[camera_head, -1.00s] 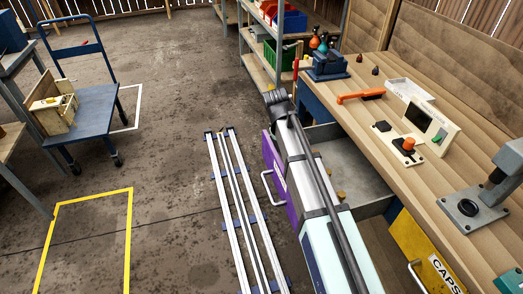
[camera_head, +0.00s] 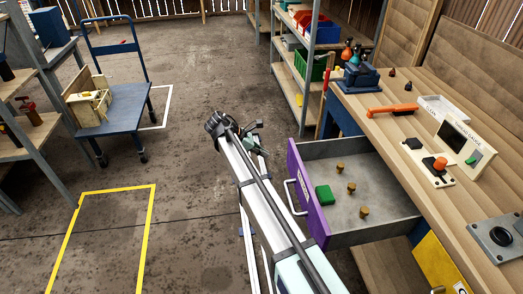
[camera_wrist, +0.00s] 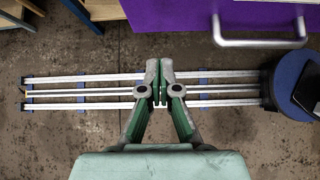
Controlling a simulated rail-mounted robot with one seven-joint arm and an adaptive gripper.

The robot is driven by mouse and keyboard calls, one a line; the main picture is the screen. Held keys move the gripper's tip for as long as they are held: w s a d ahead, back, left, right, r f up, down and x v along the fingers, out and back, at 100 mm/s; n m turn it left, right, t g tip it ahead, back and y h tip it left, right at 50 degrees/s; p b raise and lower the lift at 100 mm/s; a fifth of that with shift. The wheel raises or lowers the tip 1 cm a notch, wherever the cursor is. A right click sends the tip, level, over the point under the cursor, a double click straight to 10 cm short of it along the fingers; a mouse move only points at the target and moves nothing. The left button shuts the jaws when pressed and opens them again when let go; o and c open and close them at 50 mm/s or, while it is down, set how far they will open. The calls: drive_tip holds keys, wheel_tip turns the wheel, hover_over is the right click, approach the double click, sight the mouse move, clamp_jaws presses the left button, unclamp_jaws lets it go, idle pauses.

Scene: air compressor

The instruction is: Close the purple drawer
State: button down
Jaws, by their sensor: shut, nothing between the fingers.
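The purple drawer (camera_head: 310,200) is pulled open from under the workbench. Its grey inside shows several small brass-coloured pieces and a green block (camera_head: 324,195). Its silver handle (camera_head: 291,197) is on the front. In the wrist view the purple front (camera_wrist: 220,15) is at the top right, with the handle (camera_wrist: 262,43) below it. My gripper (camera_wrist: 160,97) is shut and empty, over the floor in front of the drawer and apart from the handle. In the head view, my arm hides part of the floor, and the gripper (camera_head: 258,135) shows small near its end.
The workbench (camera_head: 400,120) with tools and a small device runs along the right. Floor rails (camera_wrist: 70,90) lie under my gripper. A blue cart (camera_head: 115,118) stands at the left, and a shelf (camera_head: 300,85) behind.

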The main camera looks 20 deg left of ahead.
sight(290, 162)
drive_tip(key=w+d+f, duration=0.1)
drive_tip(key=d, duration=0.1)
drive_tip(key=w+d+f+p, duration=0.1)
drive_tip(key=d+f, duration=0.1)
drive_tip(key=w+d+f, duration=0.1)
drive_tip(key=d, duration=0.1)
drive_tip(key=shift+w+d+f+p, duration=0.1)
drive_tip(key=shift+w+f+p, duration=0.05)
drive_tip(key=shift+w+p, duration=0.2)
drive_tip(key=shift+w+d+f, duration=0.1)
drive_tip(key=shift+w+d, duration=0.25)
drive_tip(key=shift+d, duration=0.15)
drive_tip(key=shift+d, duration=0.1)
